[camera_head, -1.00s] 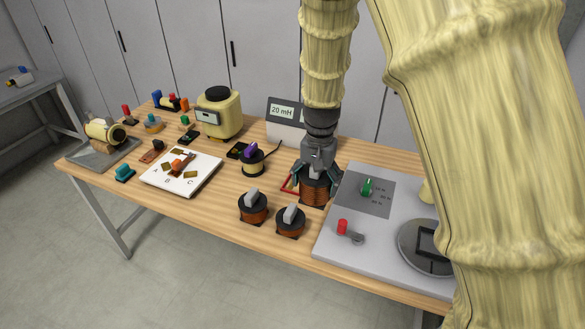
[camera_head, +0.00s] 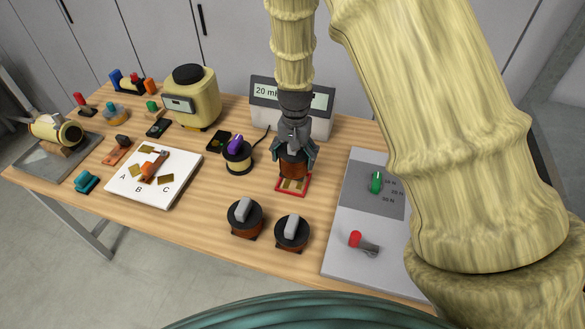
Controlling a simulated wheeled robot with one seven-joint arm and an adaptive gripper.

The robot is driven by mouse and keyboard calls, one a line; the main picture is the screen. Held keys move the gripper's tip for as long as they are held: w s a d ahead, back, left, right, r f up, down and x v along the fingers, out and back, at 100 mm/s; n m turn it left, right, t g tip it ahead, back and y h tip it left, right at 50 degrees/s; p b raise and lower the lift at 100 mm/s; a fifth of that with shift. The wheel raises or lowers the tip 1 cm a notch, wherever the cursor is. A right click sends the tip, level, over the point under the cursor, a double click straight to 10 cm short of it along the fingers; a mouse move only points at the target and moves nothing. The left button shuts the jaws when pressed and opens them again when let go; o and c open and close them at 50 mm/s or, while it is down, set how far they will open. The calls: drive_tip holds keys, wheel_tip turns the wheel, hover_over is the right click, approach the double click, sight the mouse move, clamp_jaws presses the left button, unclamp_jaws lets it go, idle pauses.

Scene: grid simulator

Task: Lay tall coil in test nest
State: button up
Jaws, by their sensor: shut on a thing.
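My gripper (camera_head: 295,150) points down and is shut on a copper-wound coil (camera_head: 292,168) with dark ends. The fingers hide the coil's upper part. The coil is upright at the red-framed nest (camera_head: 294,187), over its back part in the picture. Gold contact strips show in the nest in front of the coil. I cannot tell whether the coil touches the nest or hangs just above it. Two more copper coils with grey tops, a left one (camera_head: 245,218) and a right one (camera_head: 291,232), stand on the table in front.
A meter (camera_head: 262,92) reading "20 mH" stands behind my gripper. A purple-topped spool (camera_head: 237,157) is to its left. A grey panel (camera_head: 345,205) with a green knob (camera_head: 376,182) and a red-knobbed lever (camera_head: 357,240) is to the right. A white board (camera_head: 130,184) lies left.

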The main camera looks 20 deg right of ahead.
drive_tip(key=f, duration=0.1)
drive_tip(key=w+f, duration=0.1)
drive_tip(key=f, duration=0.1)
drive_tip(key=shift+w, duration=0.1)
drive_tip(key=shift+s+f+p, duration=0.2)
drive_tip(key=shift+s+p, duration=0.05)
drive_tip(key=shift+p, duration=0.1)
drive_tip(key=shift+f+p, duration=0.45)
drive_tip(key=shift+f, duration=1.2)
drive_tip(key=shift+f, duration=0.15)
drive_tip(key=o, duration=1.2)
drive_tip(key=shift+o, duration=0.2)
drive_tip(key=shift+r, duration=0.25)
drive_tip(key=shift+r+b, duration=1.85)
drive_tip(key=shift+r, duration=4)
